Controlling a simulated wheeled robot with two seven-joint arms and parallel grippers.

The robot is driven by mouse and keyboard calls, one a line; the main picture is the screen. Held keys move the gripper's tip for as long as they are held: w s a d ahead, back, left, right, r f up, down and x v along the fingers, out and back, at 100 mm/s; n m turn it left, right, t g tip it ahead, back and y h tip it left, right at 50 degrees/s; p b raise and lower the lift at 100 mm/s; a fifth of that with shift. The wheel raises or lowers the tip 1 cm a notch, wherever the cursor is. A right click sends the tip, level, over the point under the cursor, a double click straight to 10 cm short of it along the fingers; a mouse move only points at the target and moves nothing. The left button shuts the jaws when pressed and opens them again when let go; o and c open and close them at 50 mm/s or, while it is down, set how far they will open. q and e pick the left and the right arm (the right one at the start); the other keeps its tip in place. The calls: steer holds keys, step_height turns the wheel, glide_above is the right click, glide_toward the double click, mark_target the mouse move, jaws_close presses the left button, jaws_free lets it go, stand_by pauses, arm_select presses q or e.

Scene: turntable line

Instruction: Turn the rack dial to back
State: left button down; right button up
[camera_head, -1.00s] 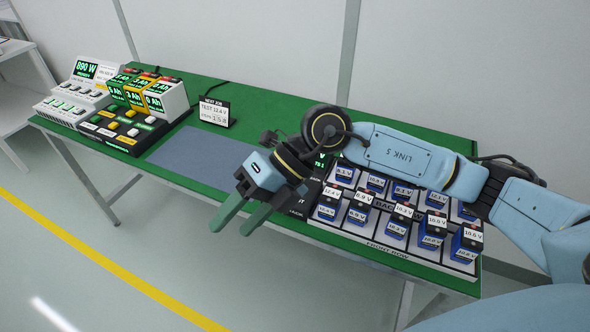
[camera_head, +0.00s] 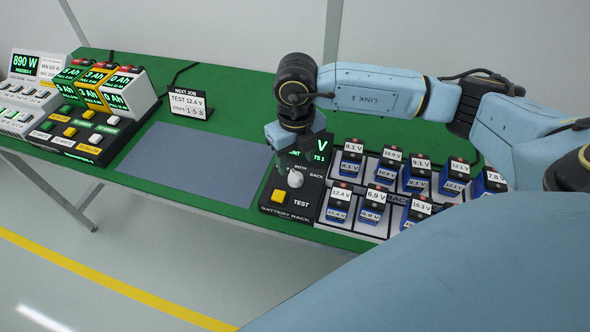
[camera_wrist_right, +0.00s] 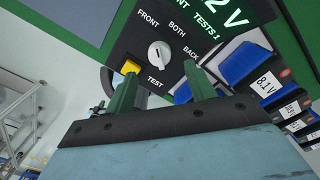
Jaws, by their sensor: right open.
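The rack dial (camera_head: 295,178) is a white knob on the black battery rack panel (camera_head: 309,203). In the right wrist view the dial (camera_wrist_right: 159,54) has FRONT, BOTH and BACK printed around it; its small mark faces roughly up the picture, between FRONT and BOTH as far as I can tell. My right gripper (camera_head: 289,146) hangs just behind the dial in the head view. In the right wrist view the right gripper (camera_wrist_right: 160,88) has its green fingers apart and empty, pointing toward the panel, with the dial beyond them. My left gripper is out of view.
A yellow TEST button (camera_head: 278,196) sits beside the dial. A green display (camera_head: 309,155) is behind it. Several blue batteries with voltage labels (camera_head: 381,199) stand in the rack at right.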

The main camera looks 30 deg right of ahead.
mark_target(296, 174)
step_height(296, 174, down, 4)
steer(key=shift+f, duration=0.5)
steer(key=shift+c, duration=0.9)
steer(key=c, duration=0.8)
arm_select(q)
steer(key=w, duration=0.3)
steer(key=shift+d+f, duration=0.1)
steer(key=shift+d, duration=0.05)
